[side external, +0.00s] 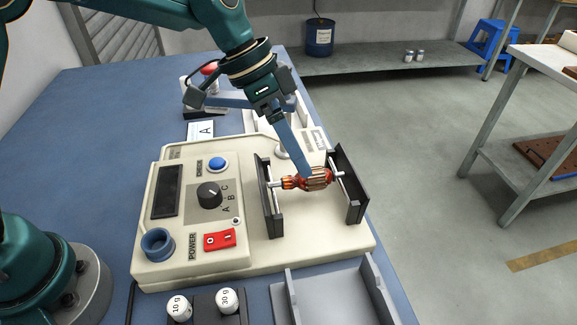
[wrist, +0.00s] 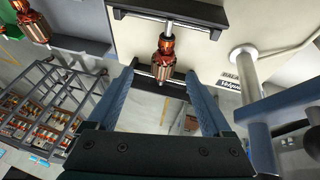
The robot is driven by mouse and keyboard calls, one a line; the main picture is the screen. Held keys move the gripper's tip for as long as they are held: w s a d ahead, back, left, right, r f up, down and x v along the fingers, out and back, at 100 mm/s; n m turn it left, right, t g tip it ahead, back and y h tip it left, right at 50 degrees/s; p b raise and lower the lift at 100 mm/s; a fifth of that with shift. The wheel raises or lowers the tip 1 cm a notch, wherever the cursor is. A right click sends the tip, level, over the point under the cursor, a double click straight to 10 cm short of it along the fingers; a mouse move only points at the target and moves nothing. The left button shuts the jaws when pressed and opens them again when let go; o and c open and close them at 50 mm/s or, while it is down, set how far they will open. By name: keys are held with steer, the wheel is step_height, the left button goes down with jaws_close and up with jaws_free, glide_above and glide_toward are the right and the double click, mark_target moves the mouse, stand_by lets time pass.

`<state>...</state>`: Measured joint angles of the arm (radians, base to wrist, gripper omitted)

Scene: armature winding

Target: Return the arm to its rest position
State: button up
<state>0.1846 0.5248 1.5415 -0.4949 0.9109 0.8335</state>
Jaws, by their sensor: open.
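My teal arm comes in from the top of the side external view, and my gripper (side external: 306,176) points down at the winding machine (side external: 190,272). A copper-wound armature (side external: 312,179) lies with its shaft across the two black uprights of the machine's cradle (side external: 272,215). The fingertips are right at the armature in that view. In the wrist view my gripper (wrist: 161,74) is open, its two blue fingers wide apart. The armature (wrist: 164,58) shows between the fingertips, with a gap on each side. Whether a finger touches it cannot be told from the side.
The machine carries a dark knob (side external: 209,194), a blue button (side external: 218,164) and a red power switch (side external: 219,240). Small weights (side external: 179,306) and a grey tray (side external: 340,295) are in front. The wrist view shows a rack of armatures (wrist: 40,110) and another armature (wrist: 32,22) at left.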

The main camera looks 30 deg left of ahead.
steer(key=shift+r, duration=0.25)
steer(key=s+a+r+n+t+y, duration=0.1)
steer(key=s+a+r+t, duration=0.15)
steer(key=r, duration=0.25)
steer(key=s+a+r+n+t, duration=0.1)
steer(key=s+a+r, duration=0.3)
steer(key=r, duration=0.1)
steer(key=s+a+f+n+y, duration=0.2)
steer(key=s+a+f+n, duration=0.1)
steer(key=s, duration=0.3)
steer(key=s+a+f+n+y, duration=0.1)
steer(key=s+a+f+n, duration=0.2)
steer(key=s+a, duration=0.1)
steer(key=shift+s+a+n+y, duration=0.3)
steer(key=shift+s+a+y, duration=0.1)
steer(key=shift+s, duration=0.5)
